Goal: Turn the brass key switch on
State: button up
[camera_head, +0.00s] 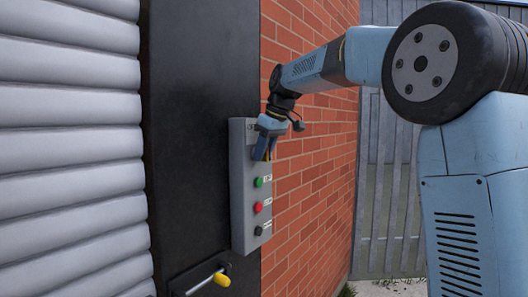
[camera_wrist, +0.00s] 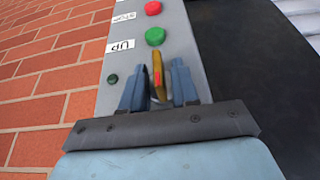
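The brass key (camera_wrist: 158,76) stands out from the grey control box (camera_wrist: 200,20), edge-on, with a small red mark on it. My gripper (camera_wrist: 159,80) has one blue finger on each side of the key, with narrow gaps seeming to show between key and fingers. In the head view my gripper (camera_head: 264,149) is at the upper part of the control box (camera_head: 240,200) and hides most of the key. A small dark green lamp (camera_wrist: 113,79) sits on the box beside the left finger.
A green button (camera_head: 259,182), a red button (camera_head: 258,206) and a black knob (camera_head: 259,230) are on the box below my gripper. A yellow-handled crank (camera_head: 221,279) sticks out lower down. A brick wall (camera_head: 305,170) and grey shutter (camera_head: 70,150) flank the black post (camera_head: 195,130).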

grip_shut()
jog(key=shift+d, duration=0.1)
jog(key=m+g+y, duration=0.1)
jog(key=g+y, duration=0.1)
jog(key=g, duration=0.1)
jog(key=m+g+y, duration=0.1)
jog(key=g+y, duration=0.2)
jog(key=w+g+y, duration=0.1)
jog(key=g+y, duration=0.2)
jog(key=shift+d+f+m, duration=0.4)
jog(key=g+y, duration=0.1)
jog(key=y, duration=0.1)
jog(key=m+g+y, duration=0.1)
jog(key=shift+f+m+g+y, duration=0.3)
jog(key=shift+y, duration=0.1)
dwell(0.8)
